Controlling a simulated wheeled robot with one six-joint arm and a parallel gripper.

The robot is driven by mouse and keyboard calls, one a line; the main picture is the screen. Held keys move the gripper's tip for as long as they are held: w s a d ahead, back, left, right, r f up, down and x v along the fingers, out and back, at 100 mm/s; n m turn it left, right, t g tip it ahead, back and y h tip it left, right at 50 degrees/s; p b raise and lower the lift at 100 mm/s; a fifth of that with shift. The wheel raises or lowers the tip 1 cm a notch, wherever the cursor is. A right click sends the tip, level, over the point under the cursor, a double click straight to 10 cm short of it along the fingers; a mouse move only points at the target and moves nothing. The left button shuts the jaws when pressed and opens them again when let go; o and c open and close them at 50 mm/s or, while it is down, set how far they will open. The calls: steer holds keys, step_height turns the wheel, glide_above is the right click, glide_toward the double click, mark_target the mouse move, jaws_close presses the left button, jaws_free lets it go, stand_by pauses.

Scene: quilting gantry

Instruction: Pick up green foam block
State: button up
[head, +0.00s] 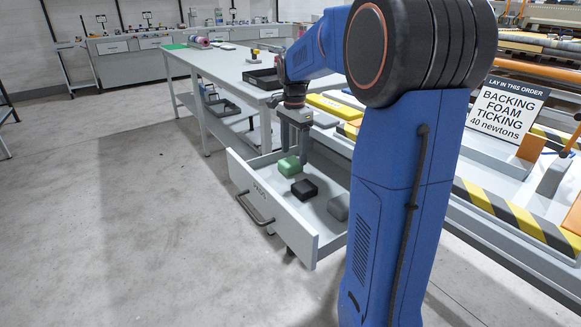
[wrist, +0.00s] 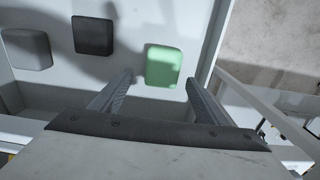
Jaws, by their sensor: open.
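The green foam block (head: 289,166) lies in an open white drawer (head: 275,207), near its far end in the head view. In the wrist view the green block (wrist: 163,66) lies just beyond my fingertips, roughly between their lines and nearer the right finger. My gripper (head: 296,160) points down into the drawer, with a finger close beside the block. In the wrist view my gripper (wrist: 157,80) is open with nothing between its fingers. I cannot tell how high the fingertips are above the drawer floor.
A black block (head: 304,189) and a grey block (head: 339,207) lie in the same drawer; they also show in the wrist view, black (wrist: 93,35) and grey (wrist: 28,49). The drawer walls stand close around. A long table (head: 213,65) with a dark tray (head: 262,79) stands behind.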

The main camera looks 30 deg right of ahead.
mark_target(292, 160)
steer(key=shift+w+a+f, duration=0.1)
steer(key=shift+f, duration=1)
steer(key=shift+w+a+f, duration=0.1)
steer(key=shift+f, duration=1)
steer(key=c, duration=1.1)
